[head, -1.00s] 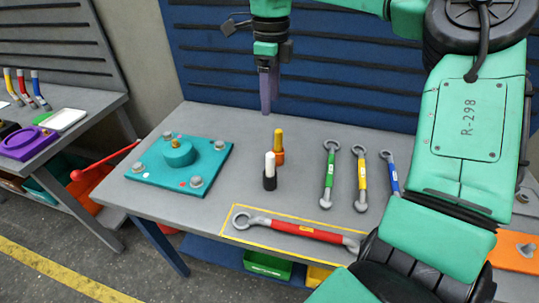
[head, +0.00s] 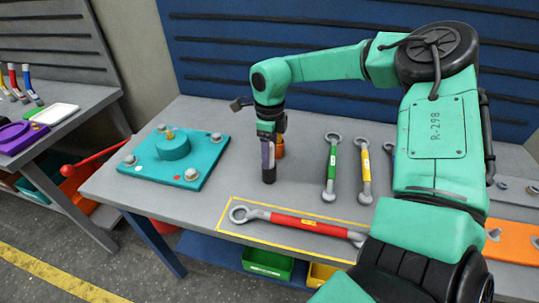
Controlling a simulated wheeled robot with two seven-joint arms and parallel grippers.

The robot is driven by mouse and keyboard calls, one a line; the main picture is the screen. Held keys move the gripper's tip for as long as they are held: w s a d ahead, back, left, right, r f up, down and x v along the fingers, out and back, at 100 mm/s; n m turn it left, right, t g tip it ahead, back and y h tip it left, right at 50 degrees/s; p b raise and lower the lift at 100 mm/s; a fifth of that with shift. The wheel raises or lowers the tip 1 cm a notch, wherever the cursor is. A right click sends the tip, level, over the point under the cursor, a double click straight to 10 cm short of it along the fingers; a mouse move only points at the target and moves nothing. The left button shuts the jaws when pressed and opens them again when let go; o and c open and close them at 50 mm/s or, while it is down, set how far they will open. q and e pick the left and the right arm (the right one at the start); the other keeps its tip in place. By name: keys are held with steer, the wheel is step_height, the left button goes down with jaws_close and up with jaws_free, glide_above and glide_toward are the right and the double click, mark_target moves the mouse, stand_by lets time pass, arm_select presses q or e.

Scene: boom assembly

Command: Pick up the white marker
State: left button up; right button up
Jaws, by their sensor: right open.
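The white marker (head: 269,177) stands upright on the grey workbench, near its middle. Only its black lower part shows; its white upper part is hidden by my right gripper. My right gripper (head: 268,160) is open and points down, with its fingers at the marker's upper part. I cannot tell whether the fingers touch it. My left gripper is not in view.
A yellow-and-orange marker (head: 280,149) stands close behind, mostly hidden. A teal plate (head: 195,172) lies left. Green (head: 331,168) and yellow (head: 366,172) wrenches lie right. A red wrench (head: 300,222) lies in a yellow outline at the front edge.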

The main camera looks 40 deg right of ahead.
steer(key=shift+f, duration=0.65)
jaws_close()
steer(key=shift+r, duration=0.15)
